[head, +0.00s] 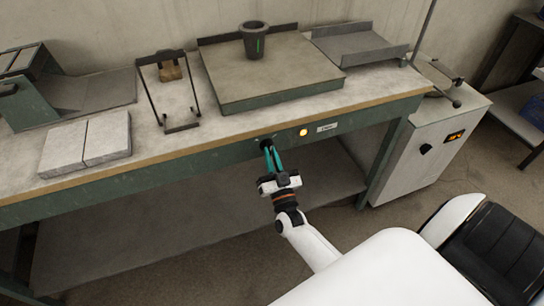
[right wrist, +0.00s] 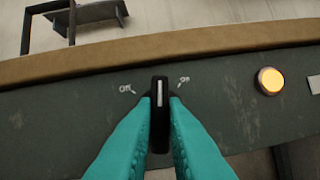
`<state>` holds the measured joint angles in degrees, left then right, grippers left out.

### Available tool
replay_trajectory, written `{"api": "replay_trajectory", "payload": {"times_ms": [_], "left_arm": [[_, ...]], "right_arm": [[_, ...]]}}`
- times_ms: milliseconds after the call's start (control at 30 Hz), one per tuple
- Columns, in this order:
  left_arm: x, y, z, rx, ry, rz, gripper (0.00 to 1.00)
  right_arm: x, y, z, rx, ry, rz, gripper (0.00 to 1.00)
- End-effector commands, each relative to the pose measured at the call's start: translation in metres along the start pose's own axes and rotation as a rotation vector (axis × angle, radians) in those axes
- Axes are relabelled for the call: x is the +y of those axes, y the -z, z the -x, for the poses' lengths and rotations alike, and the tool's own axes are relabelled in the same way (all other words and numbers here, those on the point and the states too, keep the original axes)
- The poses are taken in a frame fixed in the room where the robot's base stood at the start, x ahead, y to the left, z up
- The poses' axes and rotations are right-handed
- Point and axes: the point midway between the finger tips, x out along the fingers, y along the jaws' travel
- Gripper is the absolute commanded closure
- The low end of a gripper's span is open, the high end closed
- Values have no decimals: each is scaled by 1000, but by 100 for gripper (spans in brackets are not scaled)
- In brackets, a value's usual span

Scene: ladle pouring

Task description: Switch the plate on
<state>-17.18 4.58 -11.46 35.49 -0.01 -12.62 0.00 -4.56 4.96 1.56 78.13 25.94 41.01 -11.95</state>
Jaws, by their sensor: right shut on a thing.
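The switch is a black knob (right wrist: 160,112) with a white pointer line, set in the bench's dark green front panel (right wrist: 60,115). Its pointer stands about straight up, between an "Off" mark on the left and an "On" mark on the right. My right gripper (head: 269,147) has its teal fingers shut on the knob, one on each side; it fills the lower middle of the right wrist view. A round lamp (head: 304,132) to the right of the knob glows amber. The plate (head: 270,85), broad with green sides, lies on the bench. My left gripper is out of view.
A dark crucible (head: 254,42) stands on the plate. A wire stand (head: 168,90), pale slabs (head: 85,143) and a grey tray (head: 360,42) are on the bench (head: 160,140). A white cabinet (head: 415,155) stands at right.

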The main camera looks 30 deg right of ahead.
Motion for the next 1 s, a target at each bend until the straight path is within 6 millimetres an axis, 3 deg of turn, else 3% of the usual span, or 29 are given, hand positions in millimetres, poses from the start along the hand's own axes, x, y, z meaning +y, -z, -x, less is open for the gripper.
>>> {"api": "replay_trajectory", "payload": {"times_ms": [500, 1000], "left_arm": [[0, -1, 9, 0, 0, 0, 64], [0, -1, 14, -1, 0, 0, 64]], "right_arm": [[4, -2, -1, -1, 174, -418, 100], [4, -2, -1, -1, 245, -591, 100]]}}
